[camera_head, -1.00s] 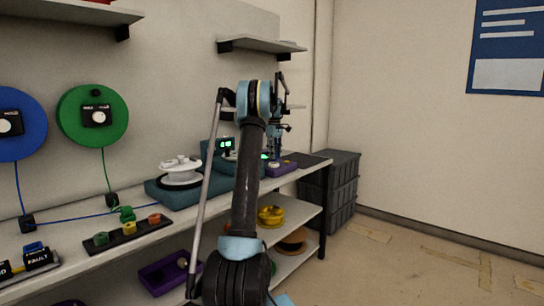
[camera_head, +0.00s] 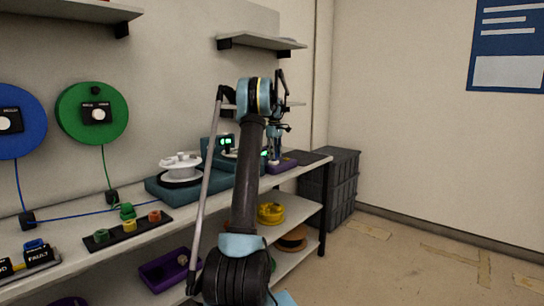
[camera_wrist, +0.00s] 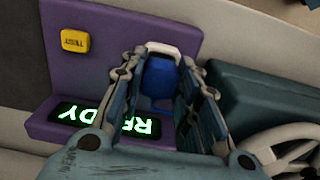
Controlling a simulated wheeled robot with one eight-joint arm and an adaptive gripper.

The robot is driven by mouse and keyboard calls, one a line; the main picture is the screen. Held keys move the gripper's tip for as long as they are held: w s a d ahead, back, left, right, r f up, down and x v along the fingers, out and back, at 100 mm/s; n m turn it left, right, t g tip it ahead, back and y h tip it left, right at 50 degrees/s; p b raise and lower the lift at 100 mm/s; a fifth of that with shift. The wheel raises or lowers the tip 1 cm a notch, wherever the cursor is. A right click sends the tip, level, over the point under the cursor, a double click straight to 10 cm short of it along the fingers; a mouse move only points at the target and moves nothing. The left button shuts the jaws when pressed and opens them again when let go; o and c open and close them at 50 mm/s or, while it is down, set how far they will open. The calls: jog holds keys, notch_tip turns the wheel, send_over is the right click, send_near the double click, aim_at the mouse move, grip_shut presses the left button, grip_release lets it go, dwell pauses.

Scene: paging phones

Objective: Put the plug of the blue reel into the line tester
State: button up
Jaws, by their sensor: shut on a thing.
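The line tester (camera_wrist: 115,30) is a purple unit with a yellow TEST button (camera_wrist: 75,41) and a lit display (camera_wrist: 105,118) reading READY in green. It also shows behind my arm in the head view (camera_head: 284,165). My gripper (camera_wrist: 169,70) is shut on a blue plug (camera_wrist: 160,80), with the fingers on both sides of it. The plug is over the right part of the tester, beside a pale grey piece (camera_wrist: 163,49). Whether its tip is in a socket is hidden. The blue reel (camera_head: 20,138) hangs on the wall at the far left.
A green reel (camera_head: 72,126) hangs beside the blue one. A teal unit with a white spool (camera_head: 180,165) stands on the bench left of the tester. A strip of coloured plugs (camera_head: 117,234) lies at the front. Dark crates (camera_head: 340,185) stand beyond the bench end.

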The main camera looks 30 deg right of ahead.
jog(key=shift+f, duration=0.4)
dwell(0.4)
jog(key=o, duration=1.1)
jog(key=shift+c, duration=0.2)
jog(key=o, duration=0.4)
jog(key=shift+w, duration=0.1)
jog(key=shift+r, duration=0.15)
jog(key=shift+r, duration=4.35)
